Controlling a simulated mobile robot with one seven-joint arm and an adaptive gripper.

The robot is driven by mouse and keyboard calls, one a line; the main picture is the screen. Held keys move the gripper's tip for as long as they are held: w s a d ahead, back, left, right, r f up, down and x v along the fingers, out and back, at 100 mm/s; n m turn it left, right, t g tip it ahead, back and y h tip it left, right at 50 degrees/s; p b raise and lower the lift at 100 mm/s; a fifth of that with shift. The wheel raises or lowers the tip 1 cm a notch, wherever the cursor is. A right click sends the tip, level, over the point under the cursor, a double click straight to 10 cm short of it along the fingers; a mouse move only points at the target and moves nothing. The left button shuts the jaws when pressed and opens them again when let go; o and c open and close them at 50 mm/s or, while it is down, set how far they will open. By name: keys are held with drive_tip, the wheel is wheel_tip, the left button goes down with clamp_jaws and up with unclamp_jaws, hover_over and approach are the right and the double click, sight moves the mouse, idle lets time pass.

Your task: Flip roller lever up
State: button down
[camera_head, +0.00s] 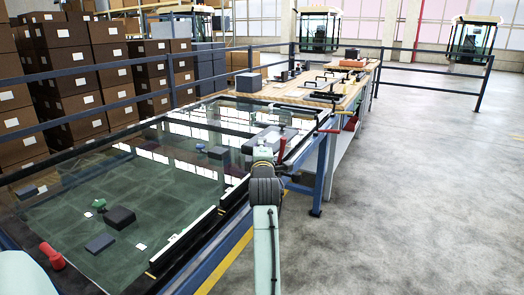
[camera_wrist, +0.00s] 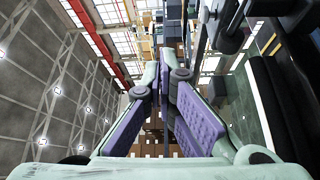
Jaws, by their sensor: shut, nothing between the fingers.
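My arm reaches forward along the right side of a glass-topped trolley (camera_head: 150,190). My gripper (camera_wrist: 163,72) has its purple-padded fingers shut with nothing between them. In the head view the wrist hides the gripper's tips. A red lever (camera_head: 282,147) stands just right of the wrist at the trolley's edge, and a red handle (camera_head: 330,130) sticks out further right. A red knob (camera_head: 50,256) is at the near left corner. I cannot tell which of these is the roller lever. In the wrist view, a dark rounded part (camera_wrist: 228,30) lies right of the fingertips, apart from them.
A blue rail (camera_head: 150,93) runs behind the trolley, with stacked brown boxes (camera_head: 70,70) beyond. A wooden workbench (camera_head: 320,85) with tools continues at the back. The grey floor (camera_head: 430,190) on the right is clear.

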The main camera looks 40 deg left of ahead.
sight(281, 149)
drive_tip(key=shift+w+d+f+p, duration=0.1)
drive_tip(key=shift+w+d+p, duration=0.35)
drive_tip(key=shift+w, duration=0.5)
drive_tip(key=shift+w+d+p, duration=0.3)
drive_tip(key=shift+w+d, duration=0.1)
drive_tip(key=shift+w, duration=0.5)
drive_tip(key=shift+w+d+f+m+t+b, duration=0.1)
drive_tip(key=shift+d+m+t+b, duration=0.3)
drive_tip(key=shift+m+b, duration=0.45)
drive_tip(key=b, duration=0.1)
drive_tip(key=d+m+t+b, duration=0.1)
drive_tip(key=d+m+b, duration=0.1)
drive_tip(key=shift+w+f+m+y+b, duration=0.25)
drive_tip(key=shift+f+y+b, duration=0.05)
drive_tip(key=shift+f, duration=0.05)
drive_tip(key=d+m+t+b, duration=0.1)
drive_tip(key=m, duration=0.1)
drive_tip(key=d+f+m+t+b, duration=0.1)
drive_tip(key=m+b, duration=0.1)
drive_tip(key=d+m+t+h+b, duration=0.1)
drive_tip(key=m+b, duration=0.1)
drive_tip(key=shift+w+d+f+t, duration=0.25)
drive_tip(key=shift+w+t, duration=0.05)
drive_tip(key=shift+w, duration=0.1)
